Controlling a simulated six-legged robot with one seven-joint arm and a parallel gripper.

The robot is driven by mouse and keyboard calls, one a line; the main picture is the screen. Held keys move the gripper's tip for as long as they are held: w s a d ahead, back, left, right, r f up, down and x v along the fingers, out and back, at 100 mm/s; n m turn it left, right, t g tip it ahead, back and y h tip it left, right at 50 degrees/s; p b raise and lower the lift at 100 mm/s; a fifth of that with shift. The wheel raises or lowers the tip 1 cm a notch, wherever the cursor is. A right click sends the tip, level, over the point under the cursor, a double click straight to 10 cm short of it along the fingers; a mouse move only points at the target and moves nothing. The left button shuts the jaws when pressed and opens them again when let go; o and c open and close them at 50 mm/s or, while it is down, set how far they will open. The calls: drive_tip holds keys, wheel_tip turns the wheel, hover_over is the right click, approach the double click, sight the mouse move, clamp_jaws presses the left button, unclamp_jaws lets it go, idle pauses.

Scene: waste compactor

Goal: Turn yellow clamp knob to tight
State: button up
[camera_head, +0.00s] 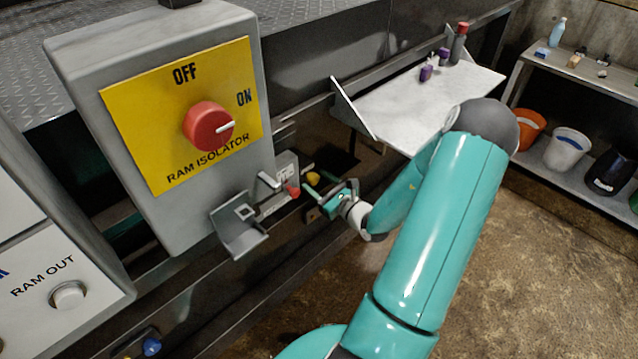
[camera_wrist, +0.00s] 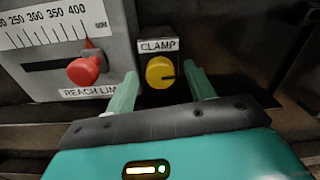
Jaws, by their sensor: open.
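The yellow clamp knob (camera_wrist: 160,72) sits under a white CLAMP label (camera_wrist: 158,45) in the wrist view. A dark pointer line on its face points right. The knob also shows small in the head view (camera_head: 313,177). My gripper (camera_wrist: 163,92) is open, with its two teal fingers to the left and right of the knob in the picture. I cannot tell how deep the fingers reach or whether they touch it. In the head view my gripper (camera_head: 318,185) is close to the knob at the machine's side.
Left of the knob is a reach limit scale (camera_wrist: 60,45) with a red slider knob (camera_wrist: 84,70). A grey isolator box (camera_head: 180,130) with a red rotary switch (camera_head: 209,126) and a metal bracket (camera_head: 240,228) stand nearby. A white shelf (camera_head: 420,100) is behind my arm.

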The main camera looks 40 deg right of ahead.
drive_tip(key=c, duration=1)
drive_tip(key=shift+n, duration=0.3)
drive_tip(key=n, duration=1.3)
drive_tip(key=shift+f+n, duration=0.1)
drive_tip(key=shift+n, duration=0.2)
drive_tip(key=shift+n+y, duration=0.3)
drive_tip(key=shift+n, duration=1.7)
